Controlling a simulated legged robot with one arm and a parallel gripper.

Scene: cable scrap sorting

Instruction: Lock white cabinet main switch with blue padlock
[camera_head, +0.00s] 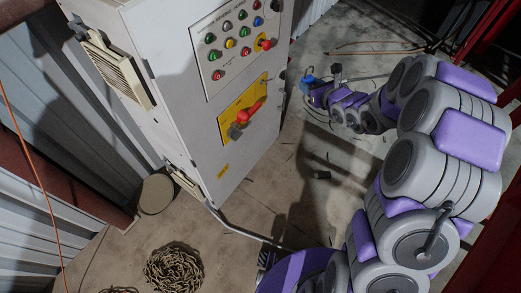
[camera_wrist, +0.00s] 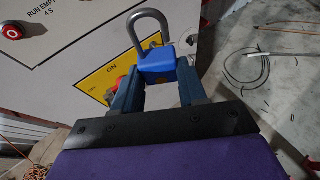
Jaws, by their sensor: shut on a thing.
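The white cabinet (camera_head: 175,75) stands left of centre in the head view. Its main switch (camera_head: 243,116) is a red handle on a yellow plate (camera_head: 227,127), with a dark part at its lower left. In the wrist view the yellow plate (camera_wrist: 92,72) with "ON" lies beyond my gripper, and the red switch (camera_wrist: 111,92) is partly hidden behind a finger. My gripper (camera_wrist: 157,82) is shut on the blue padlock (camera_wrist: 158,66). The padlock's grey shackle (camera_wrist: 150,22) points up and looks open on one side. In the head view my gripper (camera_head: 309,84) is right of the cabinet, apart from the switch.
A panel of coloured buttons (camera_head: 226,65) sits above the switch. A vent box (camera_head: 115,72) juts from the cabinet's left side. A coiled chain (camera_head: 173,269) and scattered scraps lie on the floor. A red frame (camera_head: 478,45) stands at right.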

